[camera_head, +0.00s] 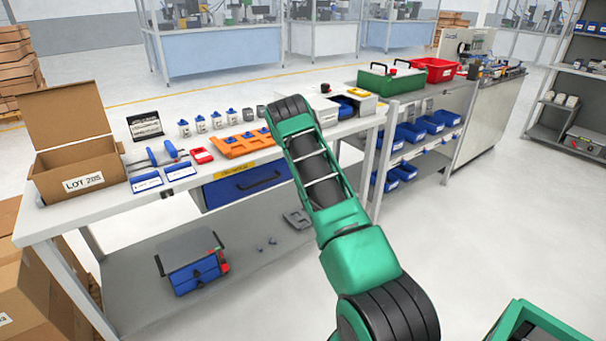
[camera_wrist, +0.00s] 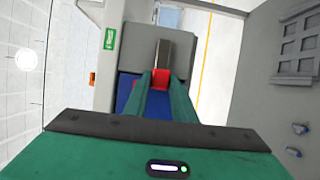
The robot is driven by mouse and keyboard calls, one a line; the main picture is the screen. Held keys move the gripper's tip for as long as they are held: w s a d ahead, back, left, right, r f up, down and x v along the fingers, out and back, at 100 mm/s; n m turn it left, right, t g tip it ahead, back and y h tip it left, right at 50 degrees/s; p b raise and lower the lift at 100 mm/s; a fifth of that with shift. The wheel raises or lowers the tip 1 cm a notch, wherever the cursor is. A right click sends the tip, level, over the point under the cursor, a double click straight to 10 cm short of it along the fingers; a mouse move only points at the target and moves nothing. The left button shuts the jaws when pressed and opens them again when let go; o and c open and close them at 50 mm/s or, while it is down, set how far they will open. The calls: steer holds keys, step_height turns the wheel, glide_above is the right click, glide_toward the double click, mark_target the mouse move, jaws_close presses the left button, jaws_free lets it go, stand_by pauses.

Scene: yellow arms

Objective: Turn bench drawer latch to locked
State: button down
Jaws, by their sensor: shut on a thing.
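The bench drawer (camera_head: 243,184) has a blue front with a dark handle and hangs under the left bench top. A yellow label strip (camera_head: 231,170) runs along its top. My arm covers the area right of the drawer in the head view, so my gripper and the latch are hidden there. In the wrist view, which is turned on its side, my gripper's green fingers (camera_wrist: 161,88) are closed around a small red part, seemingly the latch (camera_wrist: 162,78). A grey metal piece (camera_wrist: 162,54) lies just beyond it, against a grey housing. I cannot tell the latch's position.
The bench top (camera_head: 110,205) carries an open carton (camera_head: 75,150), an orange tray (camera_head: 245,146) and small parts. A blue toolbox (camera_head: 195,265) stands on the lower shelf.

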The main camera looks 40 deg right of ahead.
steer(key=shift+s+a+f, duration=0.1)
steer(key=shift+f, duration=0.15)
steer(key=c, duration=1.5)
jaws_free()
steer(key=shift+r, duration=0.1)
steer(key=v, duration=1)
steer(key=shift+s+a, duration=0.15)
steer(key=shift+s, duration=0.15)
